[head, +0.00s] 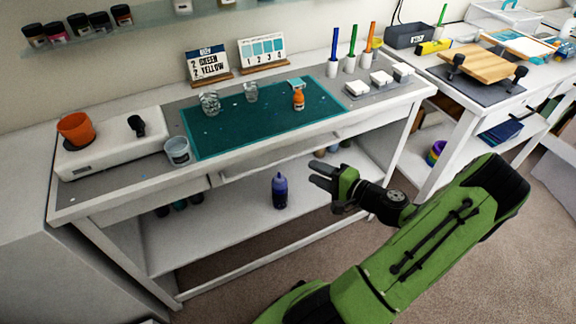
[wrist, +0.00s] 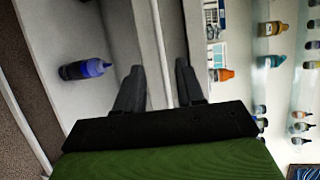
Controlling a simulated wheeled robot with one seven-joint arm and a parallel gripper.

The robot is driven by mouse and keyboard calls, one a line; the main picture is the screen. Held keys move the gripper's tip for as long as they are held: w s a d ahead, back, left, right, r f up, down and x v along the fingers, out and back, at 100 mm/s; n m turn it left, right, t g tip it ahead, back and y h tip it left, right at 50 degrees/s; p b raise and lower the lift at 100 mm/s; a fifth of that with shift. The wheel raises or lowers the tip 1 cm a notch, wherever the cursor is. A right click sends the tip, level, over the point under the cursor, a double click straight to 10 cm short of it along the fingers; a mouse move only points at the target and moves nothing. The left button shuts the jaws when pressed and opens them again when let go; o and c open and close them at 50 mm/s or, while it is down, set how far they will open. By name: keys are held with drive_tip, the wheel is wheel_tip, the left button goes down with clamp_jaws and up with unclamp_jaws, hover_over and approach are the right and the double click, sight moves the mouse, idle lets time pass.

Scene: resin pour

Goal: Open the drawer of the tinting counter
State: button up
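The white tinting counter (head: 110,205) stands at the left and middle of the head view, with a teal mat on its top. Its drawer front (head: 265,160) is under the front edge of the top, near the middle. I cannot tell for sure whether the drawer is fully shut. My gripper (head: 318,173) is in front of the counter, to the right of the drawer front's middle. In the wrist view, my gripper (wrist: 160,88) has its two dark fingers apart, with nothing held. A pale long bar (wrist: 161,50) runs beyond and between the fingertips; contact does not show.
A dark blue bottle (head: 280,190) stands on the lower shelf, and shows in the wrist view (wrist: 85,69). Cups, an orange bottle (head: 298,100) and a hotplate-like white device (head: 110,145) are on top. A second bench (head: 470,125) stands right. Carpet lies in front.

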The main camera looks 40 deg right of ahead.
drive_tip(key=b+x, duration=0.1)
drive_tip(key=x, duration=0.8)
drive_tip(key=shift+w+b, duration=0.3)
drive_tip(key=shift+w, duration=0.1)
drive_tip(key=shift+f, duration=0.1)
drive_tip(key=shift+c, duration=0.2)
clamp_jaws()
